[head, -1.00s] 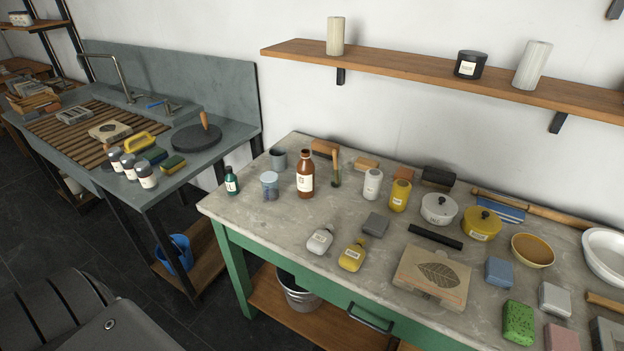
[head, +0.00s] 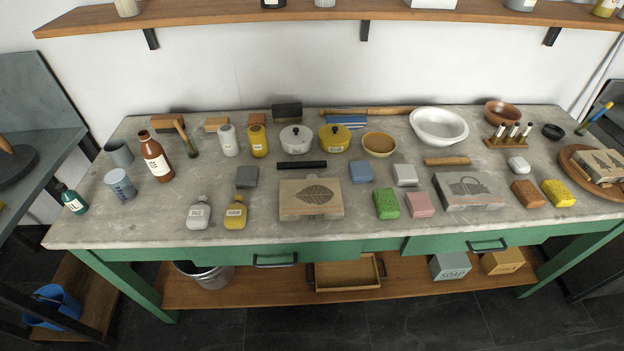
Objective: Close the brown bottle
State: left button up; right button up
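The brown bottle (head: 156,158) stands upright toward the left end of the stone-topped green table (head: 240,215). It has a white label and a narrow neck. Its mouth shows no clear cap, and the view is too small to be certain. I cannot pick out a separate cap for it. Neither of my grippers is in view.
Close around the bottle are a grey cup (head: 119,153), a grey-blue jar (head: 120,185), a small green bottle (head: 72,199) and a wooden-handled brush (head: 186,139). A wall shelf (head: 310,14) runs above.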

aim_at(155, 156)
jog(key=z, duration=0.55)
jog(key=k, duration=0.6)
jog(key=u, duration=1.35)
jog(key=i, duration=0.5)
jog(key=z, duration=0.1)
